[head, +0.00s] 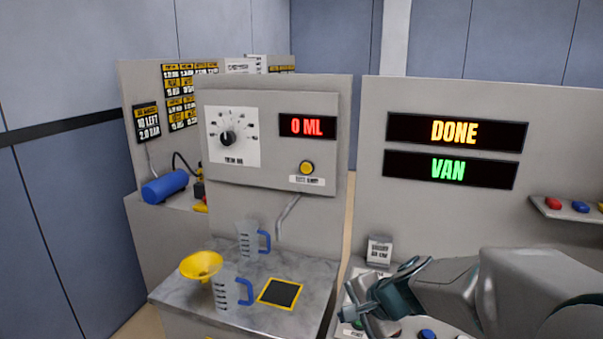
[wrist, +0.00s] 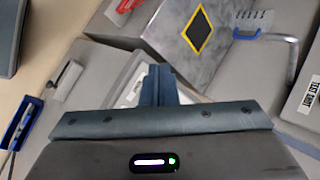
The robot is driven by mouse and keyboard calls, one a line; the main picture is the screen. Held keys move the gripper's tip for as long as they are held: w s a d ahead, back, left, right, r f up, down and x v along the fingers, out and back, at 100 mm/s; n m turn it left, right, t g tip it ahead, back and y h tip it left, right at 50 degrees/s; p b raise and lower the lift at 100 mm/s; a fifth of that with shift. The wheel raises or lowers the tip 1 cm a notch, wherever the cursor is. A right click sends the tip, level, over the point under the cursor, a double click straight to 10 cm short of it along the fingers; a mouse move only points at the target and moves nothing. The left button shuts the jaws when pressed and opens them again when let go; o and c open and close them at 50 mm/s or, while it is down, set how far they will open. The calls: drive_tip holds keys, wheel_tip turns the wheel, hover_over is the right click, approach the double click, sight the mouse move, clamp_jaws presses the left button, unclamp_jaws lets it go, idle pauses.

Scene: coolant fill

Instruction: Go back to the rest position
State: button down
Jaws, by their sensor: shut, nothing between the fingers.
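My gripper (head: 372,308) is at the lower right of the head view, in front of the right-hand panel and above its counter. Its fingers are shut with nothing between them. In the wrist view the closed fingers (wrist: 158,84) point away from the camera, over a light grey surface. The dispenser panel (head: 270,130) stands left of my gripper, with a dial (head: 228,138), a yellow button (head: 306,167) and a red display (head: 307,126) reading "0 ML". The right panel's displays read "DONE" (head: 453,132) and "VAN" (head: 449,168).
Two clear jugs with blue handles (head: 228,290) (head: 248,240) and a yellow funnel (head: 201,265) stand on the marble counter (head: 190,297). A shelf (head: 570,213) with coloured buttons juts out at the right.

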drive_tip(key=s+d+r+n+g+h, duration=0.1)
drive_tip(key=s+d+n+h, duration=0.4)
drive_tip(key=s+n, duration=0.6)
drive_tip(key=s+g, duration=0.1)
drive_tip(key=s, duration=0.4)
drive_tip(key=shift+s+d+r+n+g, duration=0.15)
drive_tip(key=shift+d+n+g, duration=0.05)
drive_tip(key=shift+n+g, duration=0.2)
idle(0.8)
